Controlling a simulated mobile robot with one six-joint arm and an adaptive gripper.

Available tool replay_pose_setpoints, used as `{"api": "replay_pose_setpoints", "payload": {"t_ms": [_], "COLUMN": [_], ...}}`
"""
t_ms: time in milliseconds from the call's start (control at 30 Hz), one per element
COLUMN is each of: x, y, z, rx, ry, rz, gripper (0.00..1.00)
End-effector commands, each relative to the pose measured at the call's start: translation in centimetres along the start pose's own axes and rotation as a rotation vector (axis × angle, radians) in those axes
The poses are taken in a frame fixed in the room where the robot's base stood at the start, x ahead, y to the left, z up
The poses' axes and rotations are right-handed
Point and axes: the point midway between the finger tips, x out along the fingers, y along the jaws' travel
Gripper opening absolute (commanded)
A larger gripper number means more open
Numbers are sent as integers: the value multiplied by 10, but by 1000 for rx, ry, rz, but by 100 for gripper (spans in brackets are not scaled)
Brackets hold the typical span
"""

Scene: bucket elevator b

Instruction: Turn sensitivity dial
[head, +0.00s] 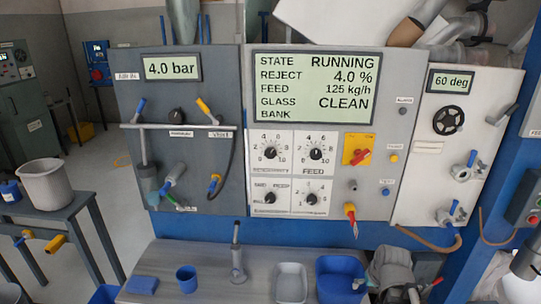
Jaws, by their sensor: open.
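The sensitivity dial (270,152) is a small black knob on a white square plate, at the upper left of a block of dials below the large display. Numbers ring it, and the small label beneath seems to read sensitivity. Its pointer is too small to read surely. The similar feed dial (316,153) sits just right of it. The display (315,88) reads state running, reject 4.0 %, feed 125 kg/h, glass clean. I cannot make out my gripper in the head view. Nothing covers the sensitivity dial.
Two more dials (270,197) (311,198) sit below. A red handle on a yellow plate (358,150) is to the right. A horizontal rail (178,126) and levers stand out from the left panel. A bench (200,255) below holds a blue cup (187,278) and trays.

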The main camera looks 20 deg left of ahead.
Motion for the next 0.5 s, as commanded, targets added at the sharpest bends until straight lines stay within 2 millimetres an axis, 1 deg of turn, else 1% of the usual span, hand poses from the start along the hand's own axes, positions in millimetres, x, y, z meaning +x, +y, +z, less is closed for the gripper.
{"api": "replay_pose_setpoints", "payload": {"t_ms": [33,233,367,500], "x": [3,2,-6,-19], "y": [-14,-72,-110,-150], "z": [-16,-73,-106,-137], "rx": [-37,-166,-231,-283], "ry": [58,316,484,664], "rz": [-20,-92,-129,-158], "gripper": [94,94,94,94]}}
